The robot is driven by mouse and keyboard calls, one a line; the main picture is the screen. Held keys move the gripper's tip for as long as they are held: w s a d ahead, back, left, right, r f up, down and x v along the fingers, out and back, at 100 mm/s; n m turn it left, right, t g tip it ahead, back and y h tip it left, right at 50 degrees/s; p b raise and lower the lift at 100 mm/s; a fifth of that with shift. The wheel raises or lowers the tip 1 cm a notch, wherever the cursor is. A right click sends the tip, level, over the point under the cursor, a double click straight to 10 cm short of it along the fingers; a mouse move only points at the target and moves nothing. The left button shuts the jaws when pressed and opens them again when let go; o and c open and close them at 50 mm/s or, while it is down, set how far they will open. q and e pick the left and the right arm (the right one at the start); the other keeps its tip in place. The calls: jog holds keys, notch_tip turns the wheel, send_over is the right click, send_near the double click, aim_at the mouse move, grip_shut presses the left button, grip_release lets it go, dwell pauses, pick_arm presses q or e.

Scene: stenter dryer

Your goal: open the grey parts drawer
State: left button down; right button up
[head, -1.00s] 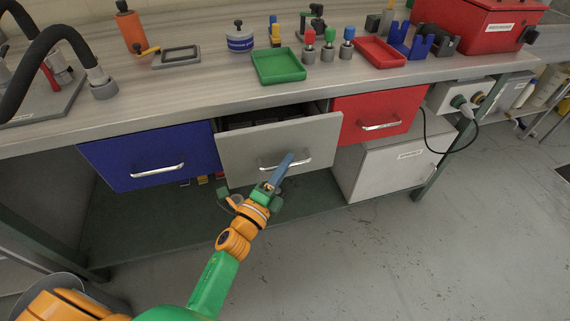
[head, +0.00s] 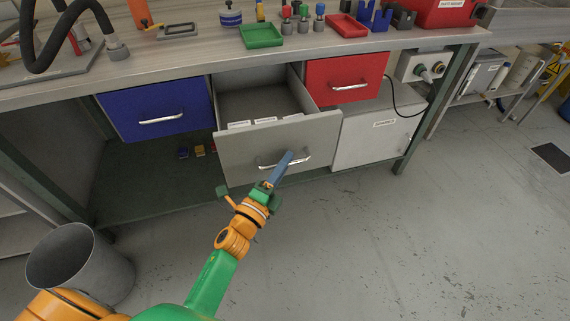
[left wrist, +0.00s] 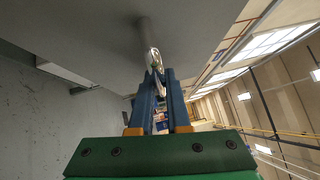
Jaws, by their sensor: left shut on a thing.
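The grey parts drawer (head: 240,151) is under the bench, between a blue and a red drawer. It is pulled well out, and its inside shows with several white label cards. Its bar handle (head: 298,160) is on the front face. My left gripper (head: 288,157) is at the handle with its blue fingers shut on it. In the left wrist view the fingers (left wrist: 161,78) close around the metal handle (left wrist: 153,58). My right gripper is in neither view.
The blue drawer (head: 130,112) and the red drawer (head: 322,72) are shut. A white cabinet (head: 365,145) stands below the red drawer. A grey bin (head: 110,268) stands on the floor at left. The floor in front at right is clear.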

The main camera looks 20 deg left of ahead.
pick_arm(q)
jog(key=shift+w, duration=0.1)
jog(key=c, duration=0.9)
grip_release()
jog(key=shift+a, duration=0.1)
jog(key=v, duration=0.7)
